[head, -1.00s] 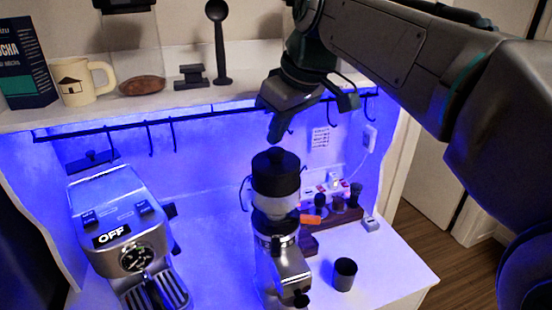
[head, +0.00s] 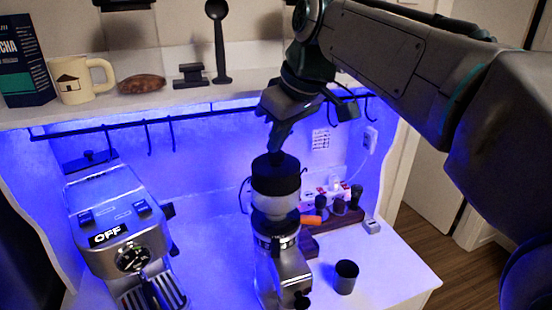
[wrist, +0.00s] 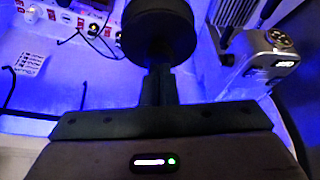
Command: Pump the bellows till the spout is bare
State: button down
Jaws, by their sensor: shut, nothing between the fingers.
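The grinder (head: 284,268) stands on the counter, with the black bellows (head: 276,182) on top above a pale grey section. My gripper (head: 278,148) is shut and empty, pointing down at the top of the bellows. Its fingertips touch the bellows or are very close to it; I cannot tell which. In the wrist view the shut fingers (wrist: 160,88) reach toward the round black bellows top (wrist: 157,26). The spout low on the grinder is too small and dark to show whether grounds cling to it.
The espresso machine (head: 122,240), marked OFF, stands to the left. A dark cup (head: 346,277) is right of the grinder. A shelf (head: 190,98) with a mug (head: 85,80) runs behind, with a hook rail (head: 110,127) below. A power strip (head: 338,188) lies behind right.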

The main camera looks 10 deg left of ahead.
aim_at(278, 154)
jog(key=shift+f, duration=0.3)
jog(key=shift+r+p, duration=3.15)
jog(key=shift+r, duration=0.45)
